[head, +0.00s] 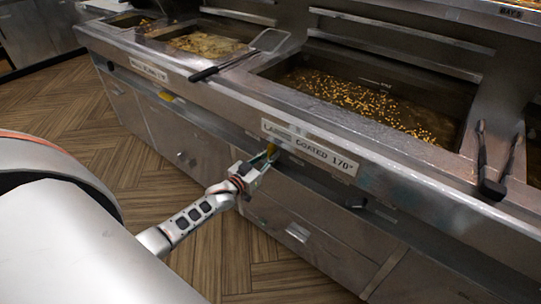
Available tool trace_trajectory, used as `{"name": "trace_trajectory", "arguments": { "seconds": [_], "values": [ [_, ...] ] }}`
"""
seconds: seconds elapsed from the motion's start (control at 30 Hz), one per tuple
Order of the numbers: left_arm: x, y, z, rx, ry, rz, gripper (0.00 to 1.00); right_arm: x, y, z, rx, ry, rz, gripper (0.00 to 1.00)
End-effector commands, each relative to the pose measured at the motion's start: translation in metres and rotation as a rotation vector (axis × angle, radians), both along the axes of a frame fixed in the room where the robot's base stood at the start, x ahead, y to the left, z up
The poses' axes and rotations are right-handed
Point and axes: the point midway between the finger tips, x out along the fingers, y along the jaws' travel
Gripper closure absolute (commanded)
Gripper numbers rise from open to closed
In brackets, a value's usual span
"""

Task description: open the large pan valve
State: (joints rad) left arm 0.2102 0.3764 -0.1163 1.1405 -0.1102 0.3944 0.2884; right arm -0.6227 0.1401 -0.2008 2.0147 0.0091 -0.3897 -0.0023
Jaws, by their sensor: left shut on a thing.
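The large pan (440,88) is the wide fryer vat at the right, with bubbling oil and many small golden bits. Its front carries a label (308,150) that reads "LARGE COATED 170°". My left gripper (268,157) is shut on the valve handle, reaching in from the lower left. Its fingers hide most of the handle, so its exact angle is hard to tell. My right gripper is out of view.
A skimmer (238,57) and black-handled tongs (490,180) lie on the counter. Cabinet doors (272,225) are below; the wooden floor (110,135) at left is clear.

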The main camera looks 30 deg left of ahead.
Motion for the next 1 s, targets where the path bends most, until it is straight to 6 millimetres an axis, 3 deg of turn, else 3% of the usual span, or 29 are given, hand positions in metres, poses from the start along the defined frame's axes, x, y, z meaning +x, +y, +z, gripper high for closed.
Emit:
{"name": "trace_trajectory", "arguments": {
  "seconds": [0.37, 0.4, 0.47, 0.83, 1.0],
  "values": [
    [0.0, 0.0, -0.001, 0.01, 0.001, 0.0, 1.0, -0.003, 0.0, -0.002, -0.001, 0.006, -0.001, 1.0],
    [0.0, 0.0, -0.001, 0.01, 0.001, 0.0, 0.8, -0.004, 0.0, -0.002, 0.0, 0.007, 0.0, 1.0],
    [0.0, 0.0, 0.0, 0.01, 0.001, 0.0, 0.68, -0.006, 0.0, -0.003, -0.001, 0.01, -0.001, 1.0],
    [-0.002, 0.0, 0.0, 0.007, 0.0, 0.0, 0.68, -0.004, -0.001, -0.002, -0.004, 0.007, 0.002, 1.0],
    [-0.017, 0.002, -0.001, 0.007, 0.001, 0.0, 0.68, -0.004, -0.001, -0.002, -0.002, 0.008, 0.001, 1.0]
  ]
}}
